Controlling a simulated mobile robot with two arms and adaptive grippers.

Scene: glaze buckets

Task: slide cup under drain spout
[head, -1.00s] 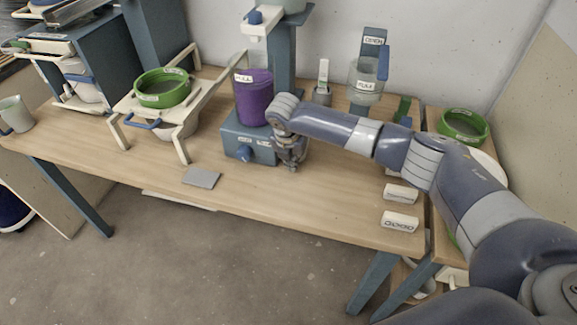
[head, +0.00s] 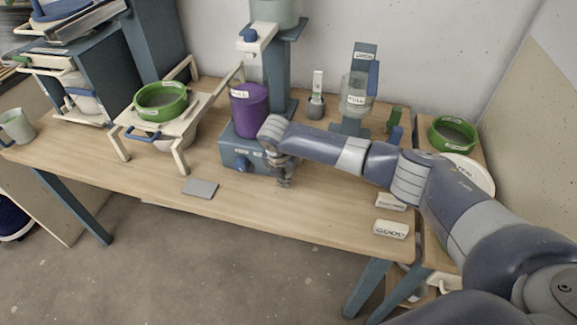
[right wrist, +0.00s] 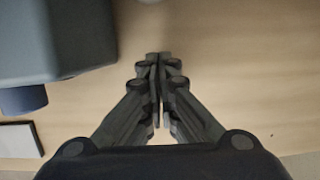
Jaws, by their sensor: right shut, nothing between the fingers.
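A small grey cup (head: 316,108) with a pale labelled stick in it stands on the table behind my right gripper. A clear vessel labelled FULL (head: 355,97) sits in a blue stand (head: 350,127) to its right. A white spout-like fitting with a blue knob (head: 257,38) juts from a tank on a blue column. I cannot tell for sure which part is the drain spout. My right gripper (head: 284,184) is shut and empty, low over the table beside the blue base; its fingers meet in the right wrist view (right wrist: 158,60). My left gripper is out of view.
A purple bucket labelled FULL (head: 249,112) stands on the blue base (head: 240,150), with a knob in front. A green-rimmed sieve (head: 161,101) rests on a white frame at left. A grey plate (head: 200,188) and white label blocks (head: 391,229) lie near the front edge.

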